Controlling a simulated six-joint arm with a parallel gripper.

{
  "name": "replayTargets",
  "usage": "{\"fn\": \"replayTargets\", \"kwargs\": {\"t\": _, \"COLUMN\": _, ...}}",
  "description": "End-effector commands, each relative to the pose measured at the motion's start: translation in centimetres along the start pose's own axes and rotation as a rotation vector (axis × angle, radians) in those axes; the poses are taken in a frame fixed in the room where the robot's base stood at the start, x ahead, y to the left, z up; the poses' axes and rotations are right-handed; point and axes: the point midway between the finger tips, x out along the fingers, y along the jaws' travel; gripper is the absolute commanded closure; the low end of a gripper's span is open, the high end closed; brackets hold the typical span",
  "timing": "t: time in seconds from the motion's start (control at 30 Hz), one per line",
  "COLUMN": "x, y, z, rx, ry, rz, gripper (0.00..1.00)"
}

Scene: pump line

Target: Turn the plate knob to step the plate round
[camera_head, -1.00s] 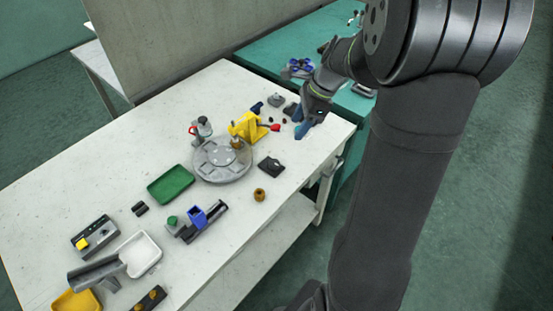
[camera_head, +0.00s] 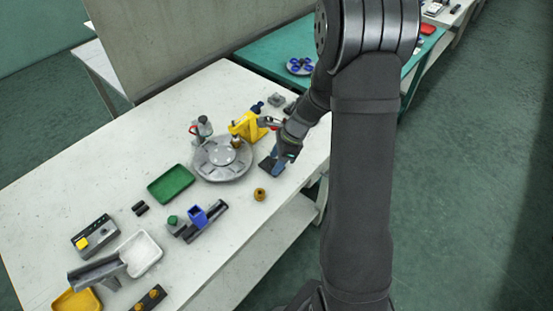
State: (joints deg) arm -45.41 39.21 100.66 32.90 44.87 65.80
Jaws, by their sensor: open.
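The round grey plate (camera_head: 210,172) lies on the white table, with a raised disc at its middle and several flat pads around it. A small dark block (camera_head: 265,164) lies just right of the plate; whether it carries the plate knob is too small to tell. My gripper (camera_head: 277,163) is open, with its blue fingers pointing down over this block and partly hiding it. I cannot tell whether the fingers touch it. A yellow press (camera_head: 246,126) stands at the plate's back right edge, with a brass-coloured piece (camera_head: 236,142) below it on the plate.
A red-and-grey device (camera_head: 203,127) stands behind the plate. A green tray (camera_head: 171,185) lies to its left. A brass-coloured ring (camera_head: 260,194) stands in front of my gripper near the table edge. A blue box (camera_head: 197,215) sits on a black rail. The table's left back is clear.

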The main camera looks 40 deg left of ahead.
Motion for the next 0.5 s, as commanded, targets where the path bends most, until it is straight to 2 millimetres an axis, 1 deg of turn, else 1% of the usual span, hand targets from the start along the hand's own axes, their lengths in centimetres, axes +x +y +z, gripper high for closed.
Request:
{"fn": "replayTargets", "kwargs": {"t": 0.23, "x": 0.07, "y": 0.01, "z": 0.00, "rx": 0.000, "ry": 0.000, "rz": 0.000, "gripper": 0.47}}
{"fn": "replayTargets", "kwargs": {"t": 0.27, "x": 0.07, "y": 0.01, "z": 0.00, "rx": 0.000, "ry": 0.000, "rz": 0.000, "gripper": 0.51}}
{"fn": "replayTargets", "kwargs": {"t": 0.3, "x": 0.06, "y": 0.01, "z": 0.00, "rx": 0.000, "ry": 0.000, "rz": 0.000, "gripper": 0.59}}
{"fn": "replayTargets", "kwargs": {"t": 0.47, "x": 0.05, "y": 0.00, "z": 0.00, "rx": 0.000, "ry": 0.000, "rz": 0.000, "gripper": 0.90}}
{"fn": "replayTargets", "kwargs": {"t": 0.5, "x": 0.04, "y": 0.00, "z": -0.01, "rx": 0.000, "ry": 0.000, "rz": 0.000, "gripper": 0.91}}
